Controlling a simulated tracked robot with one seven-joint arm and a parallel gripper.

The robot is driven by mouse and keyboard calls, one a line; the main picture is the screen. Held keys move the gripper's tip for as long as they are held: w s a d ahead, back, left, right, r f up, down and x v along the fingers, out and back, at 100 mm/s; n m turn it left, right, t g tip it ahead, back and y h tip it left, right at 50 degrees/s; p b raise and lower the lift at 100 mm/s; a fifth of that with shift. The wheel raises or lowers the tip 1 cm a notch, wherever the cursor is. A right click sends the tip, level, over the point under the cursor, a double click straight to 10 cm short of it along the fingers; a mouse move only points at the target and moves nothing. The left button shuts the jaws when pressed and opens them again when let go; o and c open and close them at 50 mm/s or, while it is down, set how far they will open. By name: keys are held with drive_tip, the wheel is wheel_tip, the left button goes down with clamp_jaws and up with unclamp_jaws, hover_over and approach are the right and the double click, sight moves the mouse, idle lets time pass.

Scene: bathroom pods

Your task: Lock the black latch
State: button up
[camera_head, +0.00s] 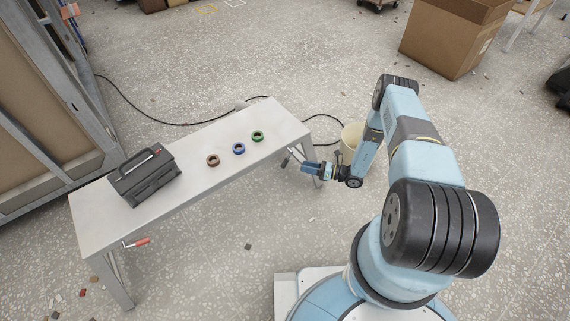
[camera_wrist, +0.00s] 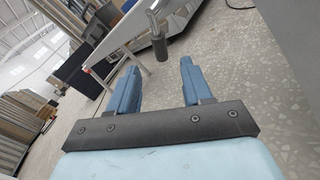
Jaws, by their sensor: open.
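The black latch has a metal rod and a dark cylindrical grip. In the head view the latch (camera_head: 285,160) sits at the front edge of the white table, near its right end. In the wrist view its grip (camera_wrist: 161,48) hangs down ahead, seen between and beyond the fingertips. My gripper (camera_head: 304,167) is just right of the latch in the head view. In the wrist view my gripper (camera_wrist: 159,66) shows two blue fingers spread apart with nothing between them. It appears apart from the latch.
A red-handled latch (camera_head: 137,243) is at the table's left front edge. The white table (camera_head: 205,185) carries a dark toolbox (camera_head: 146,178) and brown (camera_head: 212,160), blue (camera_head: 238,148) and green (camera_head: 258,136) rings. A cream bin (camera_head: 350,140) stands behind my arm. Floor before the table is mostly clear.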

sight(286, 162)
drive_tip(key=x, duration=1)
drive_tip(key=shift+c, duration=0.4)
clamp_jaws()
